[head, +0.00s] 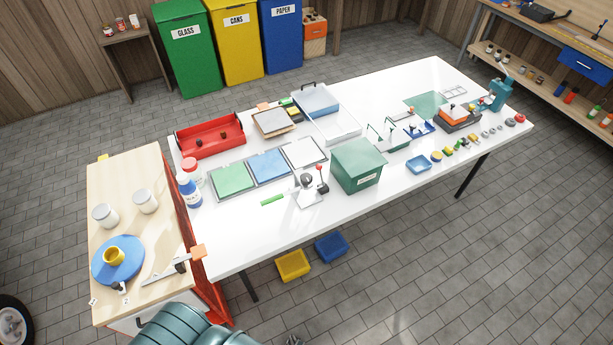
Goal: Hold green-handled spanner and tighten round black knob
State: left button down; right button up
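The green-handled spanner (272,200) lies on the white table near its front edge, left of a small white fixture plate (311,201). Its green handle points to the left and its grey end reaches toward the plate. A round black knob (307,180) stands on that fixture, beside a small lever with a red ball top (319,168). The spanner's far end is too small to tell whether it touches the knob. Neither of my grippers can be made out; only teal parts of my body show at the bottom edge.
A green box (358,164) stands just right of the fixture. Green, blue and white trays (232,180) lie behind it. A blue-labelled bottle (188,190) stands at the left end. The table's front left area is bare. A wooden cabinet (158,177) adjoins the left side.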

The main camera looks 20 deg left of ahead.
aim_at(305, 178)
jog(key=i+l, duration=0.1)
jog(key=i, duration=0.3)
jog(key=i+u, duration=0.2)
jog(key=u, duration=0.15)
jog(key=i+l+u, duration=0.15)
jog(key=u, duration=0.25)
jog(key=i+l+u, duration=0.15)
jog(key=u, duration=0.85)
